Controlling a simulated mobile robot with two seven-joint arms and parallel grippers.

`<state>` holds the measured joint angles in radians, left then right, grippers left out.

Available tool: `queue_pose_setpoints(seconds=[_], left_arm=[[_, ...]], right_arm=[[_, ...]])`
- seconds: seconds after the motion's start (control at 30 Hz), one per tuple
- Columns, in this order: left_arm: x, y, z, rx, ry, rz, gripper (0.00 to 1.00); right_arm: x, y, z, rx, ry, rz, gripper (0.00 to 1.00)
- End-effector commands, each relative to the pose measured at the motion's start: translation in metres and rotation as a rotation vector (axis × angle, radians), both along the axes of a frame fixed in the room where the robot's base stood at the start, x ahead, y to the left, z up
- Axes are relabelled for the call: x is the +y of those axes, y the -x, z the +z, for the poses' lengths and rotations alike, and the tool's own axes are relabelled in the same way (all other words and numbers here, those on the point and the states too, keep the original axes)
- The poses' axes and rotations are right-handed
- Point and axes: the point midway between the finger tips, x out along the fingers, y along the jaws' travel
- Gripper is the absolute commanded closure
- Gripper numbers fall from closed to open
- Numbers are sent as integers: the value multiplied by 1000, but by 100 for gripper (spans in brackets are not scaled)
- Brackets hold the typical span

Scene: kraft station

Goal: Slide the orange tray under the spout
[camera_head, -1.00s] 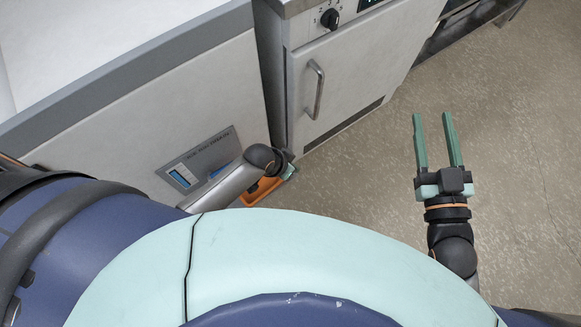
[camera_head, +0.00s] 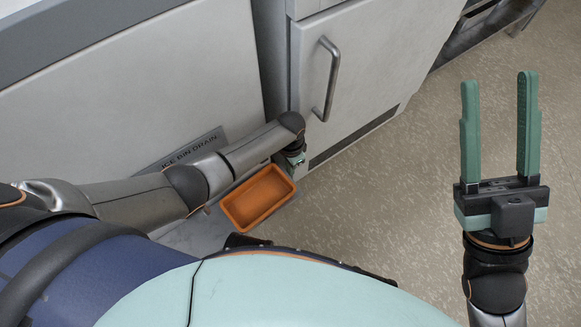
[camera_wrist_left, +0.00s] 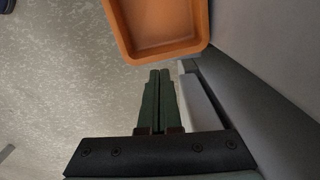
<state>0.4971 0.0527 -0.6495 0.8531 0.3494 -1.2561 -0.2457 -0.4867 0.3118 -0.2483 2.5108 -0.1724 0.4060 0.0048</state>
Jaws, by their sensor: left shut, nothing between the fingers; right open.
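The orange tray (camera_head: 258,197) is an empty, open rectangular box low down in front of the cabinet, below my left forearm in the head view. It also shows at the top of the left wrist view (camera_wrist_left: 160,27). My left gripper (camera_head: 298,160) is at the tray's far right corner, mostly hidden by its own wrist in the head view. In the left wrist view its fingers (camera_wrist_left: 158,72) are shut with nothing between them, their tips close to the tray's side. Contact cannot be told. My right gripper (camera_head: 498,82) is open and empty over the floor. No spout can be made out.
The speckled floor (camera_head: 400,200) is clear between the tray and my right gripper.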

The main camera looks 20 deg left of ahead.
Motion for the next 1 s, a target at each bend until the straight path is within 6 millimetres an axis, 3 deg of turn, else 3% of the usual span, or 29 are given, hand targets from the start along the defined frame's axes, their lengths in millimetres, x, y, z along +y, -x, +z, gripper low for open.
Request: queue_pose_setpoints(seconds=[0.03, 0.1, 0.33, 0.83, 1.0], left_arm=[[0, 0, -16, 0, 0, 0, 100], [0, 0, -27, 0, 0, 0, 100], [0, 0, -52, -1, 1, 0, 100], [0, 0, -56, -2, 2, 0, 100], [8, 9, -51, 1, 0, 2, 100]], right_arm=[[1, 0, -14, 5, -1, 4, 50], [2, -1, -23, 7, 9, -1, 50], [5, -2, -43, 12, 28, -9, 50], [6, -3, -46, 17, 36, -12, 50], [5, -3, -30, 19, 27, -8, 50]])
